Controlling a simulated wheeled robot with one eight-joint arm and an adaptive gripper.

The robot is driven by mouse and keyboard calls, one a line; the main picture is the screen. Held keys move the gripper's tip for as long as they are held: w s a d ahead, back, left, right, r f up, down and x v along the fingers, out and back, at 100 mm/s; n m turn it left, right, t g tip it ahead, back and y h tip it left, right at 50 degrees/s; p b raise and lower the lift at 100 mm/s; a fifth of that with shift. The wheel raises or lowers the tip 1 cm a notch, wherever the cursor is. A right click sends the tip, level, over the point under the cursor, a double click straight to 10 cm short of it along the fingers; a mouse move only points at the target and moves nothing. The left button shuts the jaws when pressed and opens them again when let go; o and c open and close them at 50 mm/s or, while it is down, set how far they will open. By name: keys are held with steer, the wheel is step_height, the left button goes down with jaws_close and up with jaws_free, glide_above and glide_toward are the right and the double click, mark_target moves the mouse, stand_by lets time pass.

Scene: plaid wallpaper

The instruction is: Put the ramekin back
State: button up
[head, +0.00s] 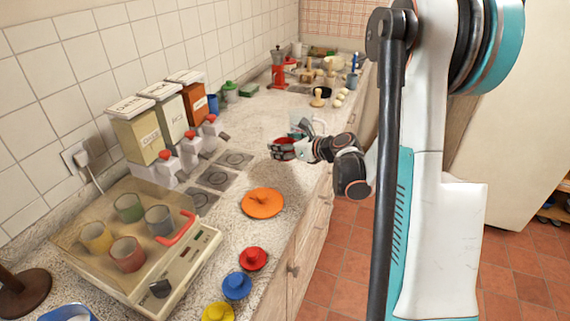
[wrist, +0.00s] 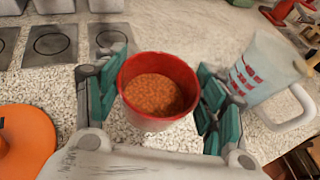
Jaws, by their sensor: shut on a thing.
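A red round ramekin (wrist: 160,118) with orange grainy contents sits upright between the teal finger pads of my gripper (wrist: 162,92), which is shut on it. In the head view my gripper (head: 283,149) is over the speckled counter, and the ramekin (head: 285,141) shows only as a red rim, partly hidden by the fingers. I cannot tell whether its base touches the counter. Three square pads with ring marks (head: 215,179) lie to the left of my gripper, in front of the dispensers (head: 160,130); they show at the upper left of the wrist view (wrist: 50,45).
A clear measuring jug (wrist: 262,70) stands close right of my gripper. An orange lid (head: 262,202) lies nearer. A clear-covered appliance (head: 190,265) holds several coloured cups; small red, blue and yellow lids (head: 237,285) line the front edge.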

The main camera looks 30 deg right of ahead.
mark_target(285, 168)
steer(key=shift+f+b, duration=0.9)
steer(key=shift+f, duration=1.7)
steer(key=shift+f, duration=0.2)
steer(key=o, duration=1.2)
steer(key=shift+r, duration=0.1)
steer(key=shift+r, duration=0.2)
steer(key=p+v, duration=0.3)
steer(key=v, duration=0.9)
